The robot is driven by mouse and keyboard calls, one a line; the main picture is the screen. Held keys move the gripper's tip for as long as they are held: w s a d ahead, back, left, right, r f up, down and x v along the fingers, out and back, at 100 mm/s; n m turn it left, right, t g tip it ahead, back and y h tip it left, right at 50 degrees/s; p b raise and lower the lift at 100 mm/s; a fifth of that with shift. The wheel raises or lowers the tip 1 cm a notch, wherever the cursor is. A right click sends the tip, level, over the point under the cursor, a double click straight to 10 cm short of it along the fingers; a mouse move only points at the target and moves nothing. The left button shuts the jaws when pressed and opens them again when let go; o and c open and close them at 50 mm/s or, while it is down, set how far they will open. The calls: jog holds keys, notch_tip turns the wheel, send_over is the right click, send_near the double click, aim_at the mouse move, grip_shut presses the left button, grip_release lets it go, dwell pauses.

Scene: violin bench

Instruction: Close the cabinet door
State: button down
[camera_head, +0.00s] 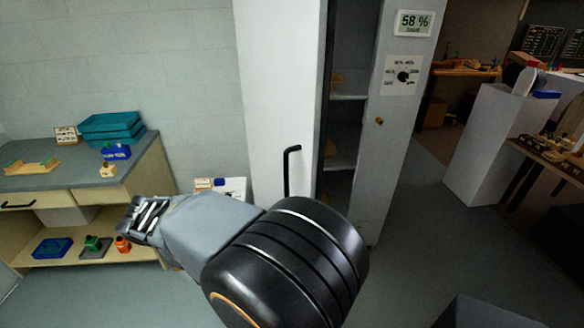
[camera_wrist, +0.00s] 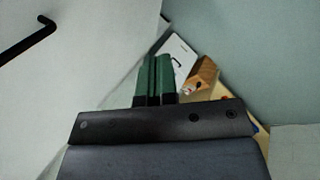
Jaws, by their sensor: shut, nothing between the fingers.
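The tall cabinet's white door (camera_head: 275,85) stands open in the head view, with dark shelves (camera_head: 345,160) showing to its right. The door bears a black bar handle (camera_head: 287,172); the handle also shows at the upper left in the wrist view (camera_wrist: 28,38). My gripper (camera_wrist: 156,62) has green fingers pressed together and empty. In the wrist view they lie right of and below the handle, apart from it, and point into the gap beside the pale door panel (camera_wrist: 85,75).
A workbench (camera_head: 75,183) with teal trays (camera_head: 110,127) stands at the left. A cabinet side panel (camera_head: 395,130) carries a dial and a 58 % display (camera_head: 413,23). A white pedestal (camera_head: 490,145) stands at the right. Floor (camera_head: 430,240) is clear right of the cabinet.

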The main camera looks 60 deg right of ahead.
aim_at(282, 170)
jog(key=w+d+r+m+g+h+p, duration=0.1)
jog(key=w+d+r+g+h, duration=0.15)
jog(key=d, duration=0.35)
jog(key=w+d+r+m+g+h, duration=0.1)
jog(key=d+m+g+h, duration=0.2)
jog(key=d, duration=0.4)
jog(key=w+d+r+g+h+p, duration=0.1)
jog(key=d+r+g+h, duration=0.1)
jog(key=d+g+h, duration=0.3)
jog(key=shift+s+d+f+t+y+p, duration=0.15)
jog(key=shift+s+d+t+p, duration=0.4)
jog(key=shift+s+d, duration=1.05)
jog(key=shift+s+d+t+y+p, duration=0.25)
jog(key=shift+s+d+p, duration=0.55)
jog(key=shift+d, duration=1.6)
jog(key=shift+s+d+f+t+y+p, duration=0.1)
jog(key=shift+s+d+t+p, duration=0.5)
jog(key=shift+s+d, duration=1)
jog(key=shift+w+d, duration=0.45)
